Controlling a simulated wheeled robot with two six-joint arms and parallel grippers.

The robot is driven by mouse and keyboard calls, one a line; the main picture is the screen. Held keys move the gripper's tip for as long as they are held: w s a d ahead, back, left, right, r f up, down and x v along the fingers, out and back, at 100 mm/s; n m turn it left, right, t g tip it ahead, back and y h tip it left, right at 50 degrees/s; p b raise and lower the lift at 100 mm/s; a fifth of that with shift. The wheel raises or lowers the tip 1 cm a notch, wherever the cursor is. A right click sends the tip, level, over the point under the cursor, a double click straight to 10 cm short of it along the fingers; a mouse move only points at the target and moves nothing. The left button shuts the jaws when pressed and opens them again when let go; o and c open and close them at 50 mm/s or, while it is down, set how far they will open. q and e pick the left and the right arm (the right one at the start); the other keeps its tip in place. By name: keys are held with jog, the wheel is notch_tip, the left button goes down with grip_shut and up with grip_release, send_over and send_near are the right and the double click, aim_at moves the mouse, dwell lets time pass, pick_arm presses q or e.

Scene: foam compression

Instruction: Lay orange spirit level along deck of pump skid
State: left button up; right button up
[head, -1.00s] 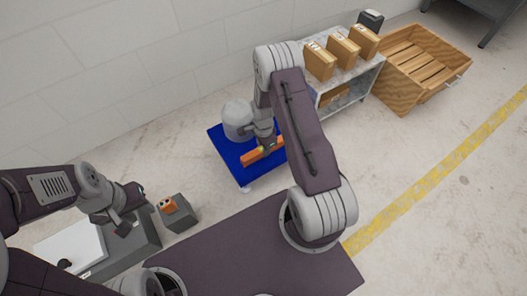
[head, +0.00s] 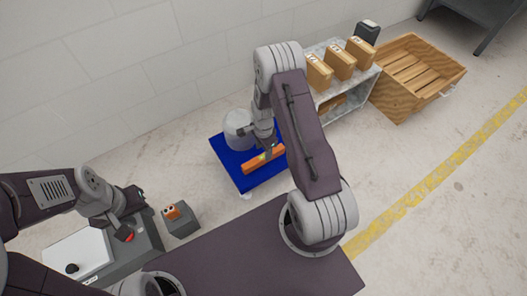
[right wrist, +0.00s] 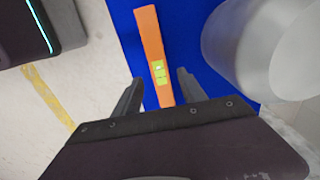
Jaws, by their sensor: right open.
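The orange spirit level (head: 258,162) with a yellow-green vial lies on the blue deck of the pump skid (head: 240,180). In the right wrist view the level (right wrist: 150,40) runs lengthwise on the blue deck (right wrist: 122,22), beside the pale grey cylinder (right wrist: 255,45). My right gripper (head: 268,152) is over the level, and its fingers (right wrist: 160,77) are apart, one on each side of the level's near end. I cannot tell whether a finger touches it. My left gripper (head: 128,228) is at the left, away from the skid; its jaws are too small to read.
A grey block with an orange item (head: 176,214) stands near my left gripper, beside a grey case with a white top (head: 80,252). A shelf (head: 352,92) with cardboard boxes (head: 340,62) and a wooden crate (head: 415,75) stand right of the skid. A wall is behind.

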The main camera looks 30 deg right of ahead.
notch_tip(320, 180, up, 7)
jog(key=p, duration=0.3)
notch_tip(320, 180, up, 10)
jog(key=n, duration=0.7)
send_over(263, 156)
jog(key=s+a, duration=0.4)
pick_arm(q)
notch_tip(263, 156, up, 5)
jog(key=shift+f, duration=0.2)
pick_arm(e)
jog(key=s+a+r+n+t, duration=0.1)
jog(key=s+a+r+n, duration=0.2)
jog(key=s+r+n, duration=0.4)
jog(key=s+n, duration=0.2)
jog(key=shift+a+r+n, duration=0.15)
jog(key=shift+a+n, duration=0.05)
jog(key=shift+n, duration=0.2)
pick_arm(q)
jog(key=shift+r, duration=0.15)
pick_arm(e)
jog(key=shift+r, duration=0.15)
